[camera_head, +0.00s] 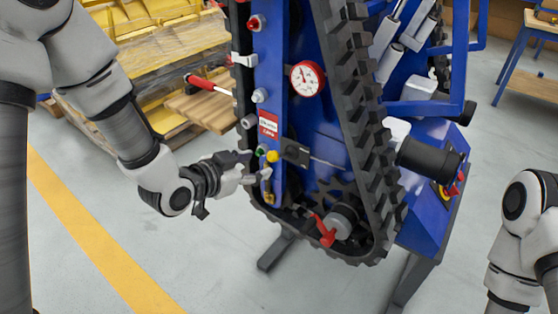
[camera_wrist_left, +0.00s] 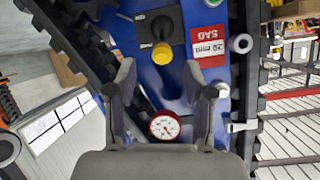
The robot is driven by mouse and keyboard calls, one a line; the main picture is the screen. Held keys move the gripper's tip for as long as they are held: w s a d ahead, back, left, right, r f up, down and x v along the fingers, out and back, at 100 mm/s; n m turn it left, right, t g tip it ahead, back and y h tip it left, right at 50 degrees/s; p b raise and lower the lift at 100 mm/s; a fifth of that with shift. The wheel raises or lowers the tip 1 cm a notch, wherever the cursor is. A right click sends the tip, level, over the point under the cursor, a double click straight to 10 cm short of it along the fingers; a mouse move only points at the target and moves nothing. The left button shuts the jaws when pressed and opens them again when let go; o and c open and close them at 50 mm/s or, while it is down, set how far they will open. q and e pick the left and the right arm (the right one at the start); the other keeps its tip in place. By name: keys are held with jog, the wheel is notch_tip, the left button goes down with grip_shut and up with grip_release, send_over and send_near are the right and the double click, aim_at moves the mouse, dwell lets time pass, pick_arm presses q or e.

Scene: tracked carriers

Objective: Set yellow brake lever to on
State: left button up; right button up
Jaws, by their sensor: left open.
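The yellow lever end (camera_head: 272,156) shows low on the blue panel of the tracked carrier, beside a black plate (camera_head: 296,153). In the left wrist view the yellow end (camera_wrist_left: 162,54) sits at the edge of a black block with a round dark hub (camera_wrist_left: 160,27). My left gripper (camera_head: 252,174) is beside the panel, close to the yellow end. Its two fingers (camera_wrist_left: 158,78) are spread and empty, with the yellow end just beyond and between their tips. No contact shows. I cannot read on or off marks. My right gripper is out of view.
A red and white label (camera_head: 268,124), a pressure gauge (camera_head: 307,78) and a red-handled lever (camera_head: 207,85) are above. A red lever (camera_head: 324,232) is below by the black track (camera_head: 345,100). Yellow-topped pallets (camera_head: 165,50) stand behind left. Floor at left is free.

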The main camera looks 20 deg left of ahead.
aim_at(271, 156)
pick_arm(q)
jog(key=x, duration=0.5)
jog(key=r+x, duration=0.1)
jog(key=x, duration=0.1)
jog(key=shift+w+d, duration=0.15)
jog(key=shift+w, duration=0.2)
jog(key=shift+c, duration=0.3)
grip_shut()
